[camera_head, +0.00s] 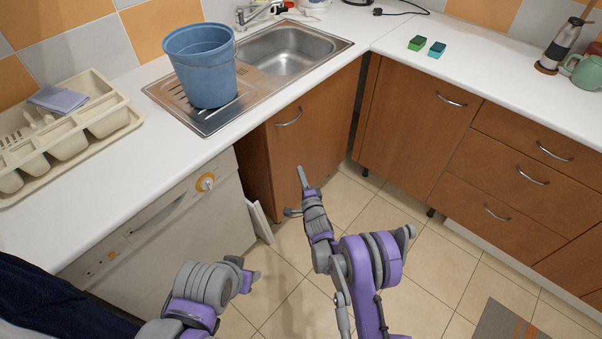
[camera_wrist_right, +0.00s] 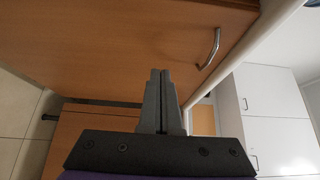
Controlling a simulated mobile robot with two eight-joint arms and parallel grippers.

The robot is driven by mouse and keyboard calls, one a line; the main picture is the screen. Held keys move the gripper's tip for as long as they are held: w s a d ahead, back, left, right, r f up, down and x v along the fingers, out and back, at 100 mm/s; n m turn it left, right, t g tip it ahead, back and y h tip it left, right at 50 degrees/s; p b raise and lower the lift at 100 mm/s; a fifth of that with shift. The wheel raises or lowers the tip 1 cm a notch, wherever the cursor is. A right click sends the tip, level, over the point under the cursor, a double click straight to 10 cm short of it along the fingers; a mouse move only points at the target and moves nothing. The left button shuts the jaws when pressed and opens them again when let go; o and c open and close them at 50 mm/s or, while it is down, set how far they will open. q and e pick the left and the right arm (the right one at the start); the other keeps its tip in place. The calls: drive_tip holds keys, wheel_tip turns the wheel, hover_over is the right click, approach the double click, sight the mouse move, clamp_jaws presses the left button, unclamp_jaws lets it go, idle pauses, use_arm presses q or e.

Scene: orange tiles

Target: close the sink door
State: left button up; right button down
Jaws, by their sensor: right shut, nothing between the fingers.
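The sink door (camera_head: 318,125) is a brown wooden panel under the sink counter, with a curved metal handle (camera_head: 289,118) near its upper left. It looks ajar: a darker wooden side panel shows at its left edge. My right gripper (camera_head: 301,177) is in front of the door's lower part, below the handle, with its fingers together and empty. In the right wrist view, the shut fingers (camera_wrist_right: 162,75) point at the door (camera_wrist_right: 120,45), with the handle (camera_wrist_right: 211,48) to their right. Contact cannot be told. My left gripper (camera_head: 248,276) is low by the dishwasher; its fingers are unclear.
A white dishwasher (camera_head: 150,235) stands left of the door. Brown corner cabinets (camera_head: 415,120) and drawers stand to the right. A blue bucket (camera_head: 203,70) sits on the drainer beside the sink (camera_head: 290,48).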

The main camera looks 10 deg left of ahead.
drive_tip(key=v, duration=1)
drive_tip(key=s+d+r+n+g+y+p, duration=0.1)
drive_tip(key=s+r+n+g, duration=0.15)
drive_tip(key=r, duration=0.55)
drive_tip(key=s+d+r+n+g+y+p, duration=0.15)
drive_tip(key=r+n, duration=0.25)
drive_tip(key=r, duration=0.4)
drive_tip(key=s+d+r+n+g, duration=0.1)
drive_tip(key=s+d+r+n, duration=0.2)
drive_tip(key=r, duration=0.5)
drive_tip(key=s+d+n+g+h+p, duration=0.3)
drive_tip(key=s+d+h, duration=0.7)
drive_tip(key=s+d, duration=1)
drive_tip(key=s+g+p, duration=0.1)
drive_tip(key=s+g, duration=0.1)
drive_tip(key=s, duration=0.2)
drive_tip(key=shift+s+d+f+g, duration=0.2)
drive_tip(key=shift+d+g, duration=0.15)
drive_tip(key=shift+g, duration=0.05)
